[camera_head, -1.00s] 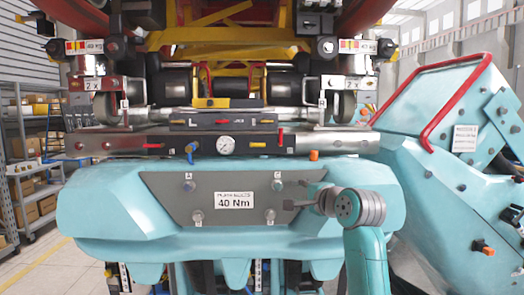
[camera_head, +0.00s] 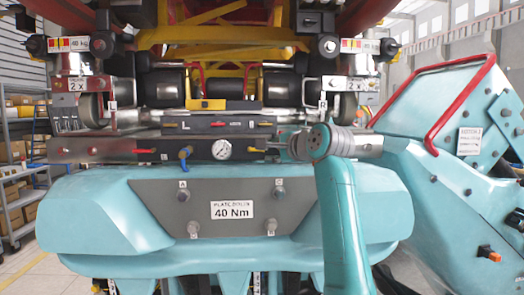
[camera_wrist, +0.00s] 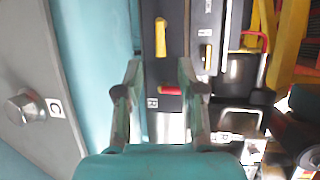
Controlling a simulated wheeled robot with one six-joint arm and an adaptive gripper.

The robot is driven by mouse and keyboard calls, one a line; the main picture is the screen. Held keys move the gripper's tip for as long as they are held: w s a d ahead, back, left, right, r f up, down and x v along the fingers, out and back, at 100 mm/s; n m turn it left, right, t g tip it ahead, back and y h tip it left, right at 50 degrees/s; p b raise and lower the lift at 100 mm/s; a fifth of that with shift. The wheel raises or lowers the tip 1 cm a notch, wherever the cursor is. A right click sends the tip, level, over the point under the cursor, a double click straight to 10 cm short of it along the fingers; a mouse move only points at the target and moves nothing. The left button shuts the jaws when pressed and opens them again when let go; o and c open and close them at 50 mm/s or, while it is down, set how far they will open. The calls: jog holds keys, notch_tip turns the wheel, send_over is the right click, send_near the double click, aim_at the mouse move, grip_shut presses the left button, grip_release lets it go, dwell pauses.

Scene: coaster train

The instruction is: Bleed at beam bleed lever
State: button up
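The dark beam panel (camera_head: 200,150) runs across the middle of the head view. It carries a red lever (camera_head: 145,151), a blue valve (camera_head: 184,156), a round gauge (camera_head: 221,149) and a yellow lever (camera_head: 257,150). My gripper (camera_head: 282,146) is at the panel's right part, pointing left and inward. In the wrist view my gripper (camera_wrist: 159,78) is open, and a red lever (camera_wrist: 168,91) appears between its fingers. The yellow lever (camera_wrist: 160,37) lies beyond the fingertips. I cannot tell contact, nor read which lever is labelled bleed.
Below the beam is a teal housing with a grey plate (camera_head: 160,200) bearing bolts and a "40 Nm" label (camera_head: 232,210). A red-railed teal block (camera_head: 450,130) stands at right. An upper panel (camera_head: 215,124) sits close above the beam panel.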

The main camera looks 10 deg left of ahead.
jog(key=shift+x, duration=3.05)
grip_shut()
